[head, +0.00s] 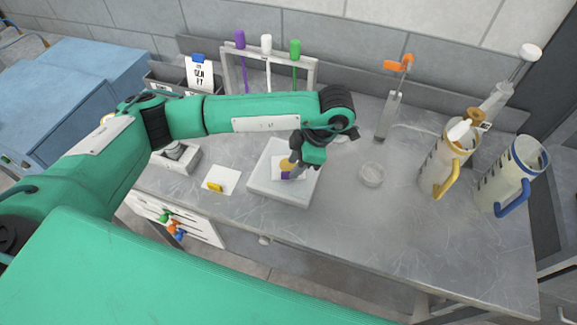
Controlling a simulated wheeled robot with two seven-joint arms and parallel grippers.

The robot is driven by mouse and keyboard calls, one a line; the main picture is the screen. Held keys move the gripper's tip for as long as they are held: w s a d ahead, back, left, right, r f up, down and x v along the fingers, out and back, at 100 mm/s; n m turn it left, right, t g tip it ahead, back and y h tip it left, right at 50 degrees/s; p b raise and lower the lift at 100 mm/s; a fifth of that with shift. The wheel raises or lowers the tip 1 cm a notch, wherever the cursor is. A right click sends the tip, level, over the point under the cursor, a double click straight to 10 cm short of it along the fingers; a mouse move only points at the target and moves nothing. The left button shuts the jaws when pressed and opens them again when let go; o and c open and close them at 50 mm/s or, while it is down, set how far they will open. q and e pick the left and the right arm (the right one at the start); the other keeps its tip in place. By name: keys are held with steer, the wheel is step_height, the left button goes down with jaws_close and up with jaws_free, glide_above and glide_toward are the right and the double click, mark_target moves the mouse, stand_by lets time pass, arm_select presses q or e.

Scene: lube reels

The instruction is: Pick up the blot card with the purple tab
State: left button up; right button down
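My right gripper is not in view.
A white card with a yellow tab (221,180) lies left of the block. Two measuring jugs, one yellow-handled (445,165) and one blue-handled (508,180), stand at far right. A rack (314,75) with colored-handled tools stands behind.

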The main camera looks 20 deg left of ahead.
arm_select(q)
steer(key=shift+s+a+f+p, duration=0.3)
steer(key=shift+a+f+p, duration=0.15)
steer(key=shift+f, duration=0.3)
steer(key=shift+a+f, duration=0.1)
steer(key=shift+f, duration=0.45)
jaws_close()
steer(key=shift+r, duration=0.1)
